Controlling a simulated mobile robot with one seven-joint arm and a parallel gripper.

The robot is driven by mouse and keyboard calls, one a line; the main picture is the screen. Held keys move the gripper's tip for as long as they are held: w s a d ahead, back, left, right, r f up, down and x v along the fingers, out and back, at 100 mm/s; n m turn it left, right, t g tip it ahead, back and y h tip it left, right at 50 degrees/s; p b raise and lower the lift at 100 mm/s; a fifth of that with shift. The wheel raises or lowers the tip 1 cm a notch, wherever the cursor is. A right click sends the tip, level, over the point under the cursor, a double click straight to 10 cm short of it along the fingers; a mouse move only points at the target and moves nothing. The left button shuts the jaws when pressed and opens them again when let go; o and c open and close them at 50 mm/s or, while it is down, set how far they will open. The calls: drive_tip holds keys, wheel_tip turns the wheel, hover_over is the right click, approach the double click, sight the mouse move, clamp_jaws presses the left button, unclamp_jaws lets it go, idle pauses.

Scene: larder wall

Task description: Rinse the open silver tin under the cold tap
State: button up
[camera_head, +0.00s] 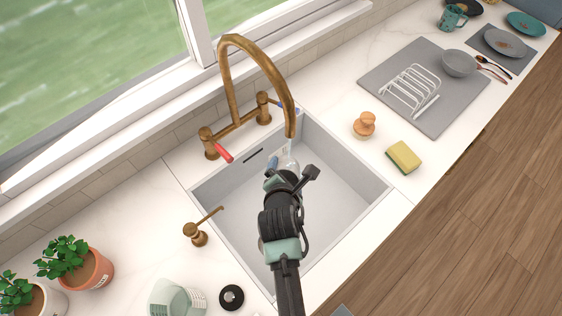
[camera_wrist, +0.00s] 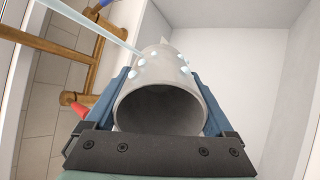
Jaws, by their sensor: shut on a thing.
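My gripper (camera_head: 280,166) is over the sink basin, below the brass tap's spout. Its blue fingers (camera_wrist: 165,95) are shut on the sides of the silver tin (camera_wrist: 158,78). The tin's open, dark mouth faces the wrist camera. In the head view the tin (camera_head: 291,160) is small and partly hidden by my wrist. A thin stream of water (camera_wrist: 95,22) meets the tin's outer wall, with droplets around it.
The grey sink (camera_head: 335,205) surrounds my gripper, with free room to its right. A brass soap pump (camera_head: 196,236) stands left of the sink. A wooden brush (camera_head: 364,124) and a sponge (camera_head: 404,157) lie to the right, before a drying mat (camera_head: 446,107) with a white rack (camera_head: 411,88).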

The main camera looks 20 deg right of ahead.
drive_tip(key=shift+s+a+p, duration=0.4)
drive_tip(key=shift+s+a, duration=0.05)
drive_tip(key=shift+s, duration=0.45)
drive_tip(key=shift+s+a+p, duration=0.4)
drive_tip(key=shift+s+p, duration=0.05)
drive_tip(key=shift+s, duration=0.45)
drive_tip(key=shift+s+a+p, duration=0.4)
drive_tip(key=shift+s+a, duration=0.05)
drive_tip(key=shift+s, duration=0.45)
drive_tip(key=shift+r, duration=0.1)
drive_tip(key=p+v, duration=0.5)
drive_tip(key=v, duration=0.1)
drive_tip(key=shift+s+p, duration=0.2)
drive_tip(key=shift+p, duration=0.1)
drive_tip(key=shift+a, duration=0.1)
drive_tip(key=a+f+n+t+y+b, duration=0.1)
drive_tip(key=a+f+n+y+b, duration=0.3)
drive_tip(key=b, duration=1)
drive_tip(key=a+f+n, duration=0.1)
drive_tip(key=a+f, duration=0.2)
drive_tip(key=a, duration=0.2)
drive_tip(key=shift+w+a, duration=0.2)
drive_tip(key=shift+w, duration=0.1)
